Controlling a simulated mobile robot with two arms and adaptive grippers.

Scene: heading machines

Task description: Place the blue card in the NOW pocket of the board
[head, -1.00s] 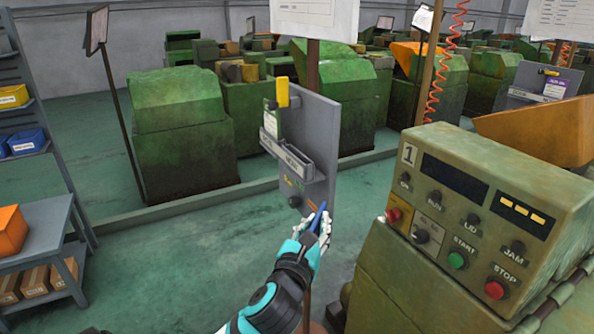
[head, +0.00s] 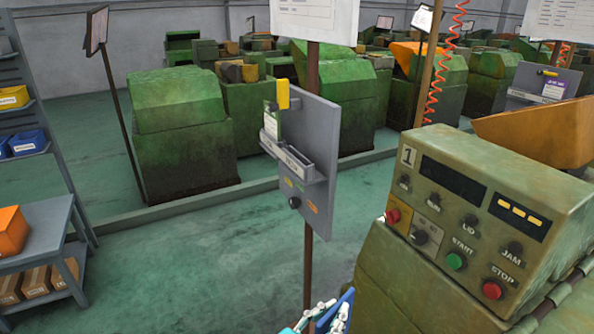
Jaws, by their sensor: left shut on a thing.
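The grey board (head: 322,130) stands upright on a brown post in the middle of the head view. A pocket rail (head: 287,152) runs across its face, and its lettering is too small to read surely. A green-and-white card (head: 272,125) stands in the left part of the rail. My left gripper (head: 328,318) is at the bottom edge, below the board, and mostly cut off by the frame. It is shut on the blue card (head: 337,306), which stands tilted in its fingers, apart from the board. My right gripper is out of view.
A green machine with a control panel (head: 470,215) stands close on the right. A shelf unit (head: 45,225) with bins stands at the left. A yellow piece (head: 282,93) sits on the board's upper left edge. The floor left of the post is clear.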

